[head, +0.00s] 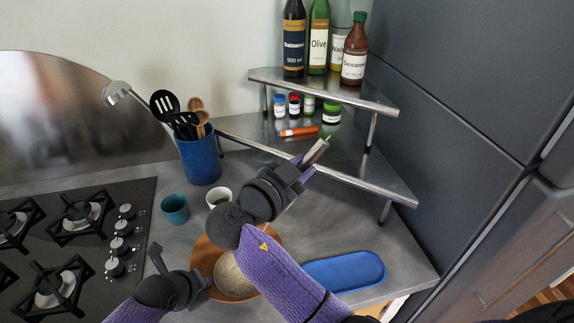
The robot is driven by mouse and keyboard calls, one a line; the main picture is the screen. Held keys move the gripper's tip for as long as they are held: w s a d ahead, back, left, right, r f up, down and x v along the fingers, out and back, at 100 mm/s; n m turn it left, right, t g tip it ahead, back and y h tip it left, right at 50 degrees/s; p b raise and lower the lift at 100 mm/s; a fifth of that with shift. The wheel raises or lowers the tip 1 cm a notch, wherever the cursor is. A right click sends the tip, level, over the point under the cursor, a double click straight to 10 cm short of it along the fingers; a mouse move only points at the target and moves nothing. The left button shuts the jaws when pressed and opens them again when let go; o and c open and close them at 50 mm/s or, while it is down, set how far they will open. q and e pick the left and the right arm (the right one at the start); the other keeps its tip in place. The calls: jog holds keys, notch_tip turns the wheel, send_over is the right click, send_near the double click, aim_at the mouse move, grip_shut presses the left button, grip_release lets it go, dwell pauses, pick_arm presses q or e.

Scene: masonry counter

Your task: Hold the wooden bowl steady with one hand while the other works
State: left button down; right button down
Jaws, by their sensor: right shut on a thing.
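The wooden bowl (203,257) is a round brown shape on the grey counter, with a paler, speckled round middle (232,280). My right forearm covers its right side. My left gripper (205,284) is at the bowl's lower left edge; its fingers are too hidden to tell whether they grip the rim. My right gripper (306,167) is raised above and beyond the bowl, in front of the corner shelf. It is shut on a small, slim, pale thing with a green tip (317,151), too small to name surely.
A steel corner shelf (345,162) holds bottles (318,45) above and small jars (331,112) and an orange item (299,131) below. A blue utensil crock (199,160), teal cup (175,208), white cup (218,197), blue tray (345,271) and gas hob (75,225) surround the bowl.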

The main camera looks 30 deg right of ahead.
notch_tip(320, 180, down, 9)
jog(key=a, duration=0.2)
jog(key=shift+w+a, duration=0.25)
jog(key=shift+w, duration=0.05)
jog(key=shift+f, duration=2.2)
dwell(0.6)
jog(key=shift+r, duration=0.2)
